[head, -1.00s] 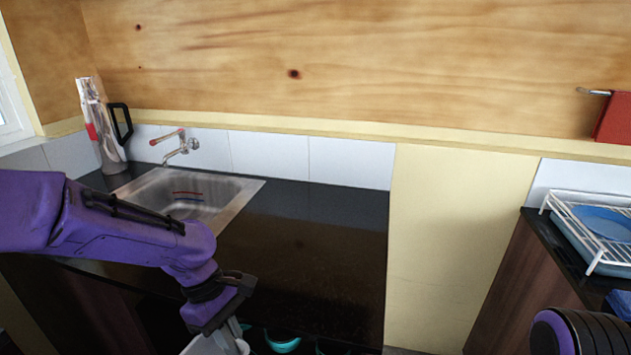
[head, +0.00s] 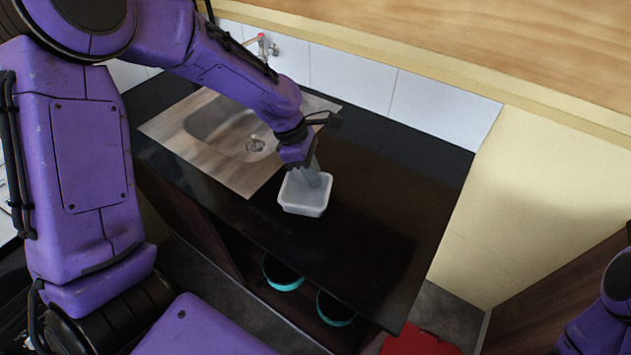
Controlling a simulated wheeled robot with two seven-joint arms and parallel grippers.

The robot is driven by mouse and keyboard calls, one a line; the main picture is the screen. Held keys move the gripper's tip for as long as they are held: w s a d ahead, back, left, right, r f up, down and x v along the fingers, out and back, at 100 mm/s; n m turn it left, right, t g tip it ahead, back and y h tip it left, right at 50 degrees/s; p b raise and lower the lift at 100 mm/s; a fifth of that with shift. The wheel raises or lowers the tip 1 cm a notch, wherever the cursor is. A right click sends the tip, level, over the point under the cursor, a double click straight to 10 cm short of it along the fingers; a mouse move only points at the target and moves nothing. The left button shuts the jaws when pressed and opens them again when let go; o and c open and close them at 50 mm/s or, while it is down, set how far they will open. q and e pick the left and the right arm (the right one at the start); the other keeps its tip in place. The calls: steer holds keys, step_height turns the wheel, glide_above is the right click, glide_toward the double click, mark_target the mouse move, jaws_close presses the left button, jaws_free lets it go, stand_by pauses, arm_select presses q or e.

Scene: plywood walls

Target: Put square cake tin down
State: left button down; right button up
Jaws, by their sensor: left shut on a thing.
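The square cake tin (head: 303,207) is a small pale grey-white open tin with rounded corners. It is at the black countertop (head: 385,215), just right of the sink, and looks level. Whether its base touches the counter cannot be told for sure. My left gripper (head: 316,178) points down into the tin and is shut on it; the exact grip on the wall is partly hidden by the fingers. Part of my right arm shows at the lower right edge, but its gripper is out of view.
A steel sink (head: 225,135) with a tap (head: 262,45) lies left of the tin. The counter right of the tin is clear. Teal-rimmed bowls (head: 283,273) sit on a shelf below the counter edge. A red item (head: 418,343) lies on the floor.

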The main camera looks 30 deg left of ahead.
arm_select(q)
steer(key=w+a+f, duration=0.2)
steer(key=f, duration=0.1)
steer(key=w+f, duration=0.1)
steer(key=shift+w+a+f, duration=0.15)
steer(key=shift+a+f, duration=0.05)
steer(key=shift+a, duration=0.2)
steer(key=f+p, duration=0.1)
steer(key=a+f, duration=0.1)
steer(key=f, duration=0.1)
steer(key=shift+f+p, duration=0.25)
steer(key=shift+p, duration=0.1)
steer(key=shift+w+d+f, duration=0.1)
steer(key=shift+d, duration=0.75)
steer(key=c, duration=1.3)
jaws_free()
steer(key=shift+o, duration=0.2)
steer(key=shift+a+f, duration=0.1)
steer(key=shift+a, duration=0.3)
steer(key=shift+a+r, duration=0.15)
steer(key=shift+r, duration=0.1)
steer(key=b+v, duration=0.1)
steer(key=v, duration=1)
steer(key=shift+r+b, duration=0.35)
steer(key=shift+r, duration=0.05)
arm_select(e)
steer(key=shift+s+a+r, duration=0.1)
steer(key=shift+a+r, duration=0.2)
steer(key=shift+a, duration=0.2)
